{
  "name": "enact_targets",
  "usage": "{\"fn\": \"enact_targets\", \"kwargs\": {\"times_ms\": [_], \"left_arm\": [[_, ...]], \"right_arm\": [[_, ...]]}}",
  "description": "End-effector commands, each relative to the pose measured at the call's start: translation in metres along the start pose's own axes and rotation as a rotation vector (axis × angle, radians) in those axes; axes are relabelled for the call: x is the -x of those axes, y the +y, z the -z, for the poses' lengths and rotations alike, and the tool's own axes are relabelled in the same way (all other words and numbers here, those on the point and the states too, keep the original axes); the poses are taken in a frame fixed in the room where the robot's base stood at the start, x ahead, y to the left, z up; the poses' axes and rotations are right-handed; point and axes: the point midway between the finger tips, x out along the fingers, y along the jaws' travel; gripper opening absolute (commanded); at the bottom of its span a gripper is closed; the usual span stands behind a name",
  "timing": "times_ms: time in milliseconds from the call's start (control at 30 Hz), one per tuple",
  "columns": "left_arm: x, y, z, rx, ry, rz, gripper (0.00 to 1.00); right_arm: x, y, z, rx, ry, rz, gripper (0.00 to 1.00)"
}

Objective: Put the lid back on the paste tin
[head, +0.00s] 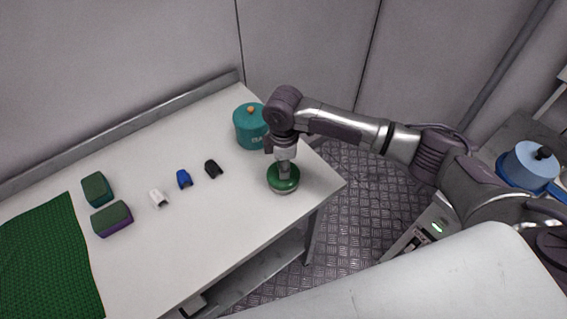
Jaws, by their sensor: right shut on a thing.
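A round green lid (286,184) is at the right end of the white table, with a paler rim showing under it. I cannot tell whether that rim is the paste tin below the lid or part of the lid. My right gripper (284,170) points straight down over the lid's middle and is shut on it; its fingertips hide the spot they grip. The lid looks about level. My left gripper is not in view.
A teal canister (243,133) with an orange knob stands close behind my right gripper. White (158,198), blue (183,179) and black (213,169) small clips, two green-topped sponges (111,219) and a green mat (45,265) lie leftward. A blue pot (528,168) stands far right.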

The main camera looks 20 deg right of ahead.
Motion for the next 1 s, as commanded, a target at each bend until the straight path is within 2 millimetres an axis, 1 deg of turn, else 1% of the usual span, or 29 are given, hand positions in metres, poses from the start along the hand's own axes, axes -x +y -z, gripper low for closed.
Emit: {"fn": "enact_targets", "kwargs": {"times_ms": [567, 1000], "left_arm": [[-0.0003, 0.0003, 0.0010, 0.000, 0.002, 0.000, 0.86], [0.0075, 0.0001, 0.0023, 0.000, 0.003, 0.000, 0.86]], "right_arm": [[-0.0018, 0.0000, 0.0002, 0.000, 0.000, 0.000, 0.00], [-0.0003, -0.0002, -0.0001, 0.000, 0.000, 0.000, 0.00]]}}
